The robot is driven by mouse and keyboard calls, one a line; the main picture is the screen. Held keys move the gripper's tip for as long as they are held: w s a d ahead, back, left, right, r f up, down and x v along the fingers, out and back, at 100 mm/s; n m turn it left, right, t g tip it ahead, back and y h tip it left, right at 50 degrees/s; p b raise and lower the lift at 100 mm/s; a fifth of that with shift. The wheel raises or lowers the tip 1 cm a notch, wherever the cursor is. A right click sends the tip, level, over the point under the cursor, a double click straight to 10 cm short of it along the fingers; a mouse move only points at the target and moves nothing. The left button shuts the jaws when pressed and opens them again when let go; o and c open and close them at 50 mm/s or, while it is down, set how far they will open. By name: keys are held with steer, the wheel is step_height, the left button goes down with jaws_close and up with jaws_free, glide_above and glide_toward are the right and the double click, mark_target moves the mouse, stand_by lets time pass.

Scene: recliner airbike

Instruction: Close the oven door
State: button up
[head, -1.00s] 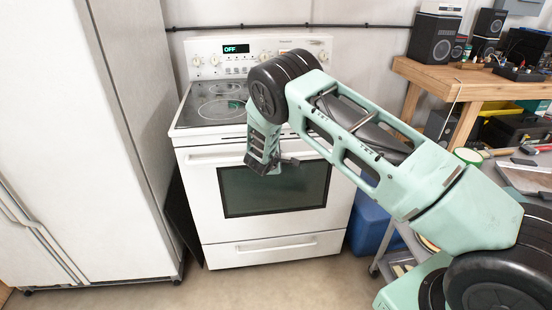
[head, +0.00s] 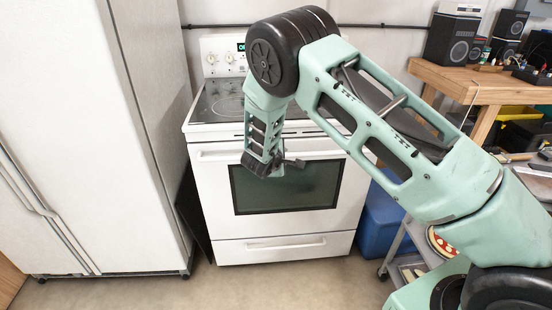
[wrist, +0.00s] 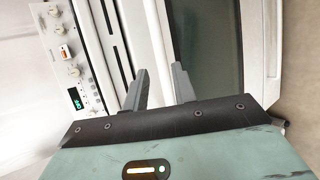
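The white oven door (head: 214,187), with a dark window (head: 310,190), stands upright at the oven's front in the head view. I cannot tell whether a small gap remains at its top edge. Its handle (head: 222,155) runs across the top, partly hidden by my arm. My gripper (head: 287,164) hangs in front of the upper door, near the handle and window top. Contact with the door cannot be told.
The white oven has a control panel (wrist: 68,70) and a dark cooktop (head: 215,105). A white fridge (head: 80,120) stands close on the left. A wooden bench (head: 450,78) with speakers and a blue bin (head: 380,220) are on the right. Some floor (head: 240,285) is clear in front.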

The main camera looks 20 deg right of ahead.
steer(key=v, duration=0.8)
steer(key=shift+w, duration=0.1)
steer(key=s+a+r+m+g+y, duration=0.1)
steer(key=s+a+r+y, duration=0.45)
steer(key=s+a, duration=0.35)
steer(key=s+a+r+m+g+y, duration=0.15)
steer(key=s+a+r+y, duration=0.35)
steer(key=a, duration=0.6)
steer(key=s+a+r+g+y, duration=0.1)
steer(key=s+r+g+y, duration=0.15)
steer(key=s, duration=0.95)
steer(key=s+d+m+g+h, duration=0.1)
steer(key=s+d+h, duration=0.1)
steer(key=s, duration=0.5)
steer(key=s+d+m+g+h, duration=0.1)
steer(key=s+d+g+h, duration=0.1)
steer(key=s+d, duration=0.3)
steer(key=shift+s+d+r+g, duration=0.3)
steer(key=shift+s, duration=0.75)
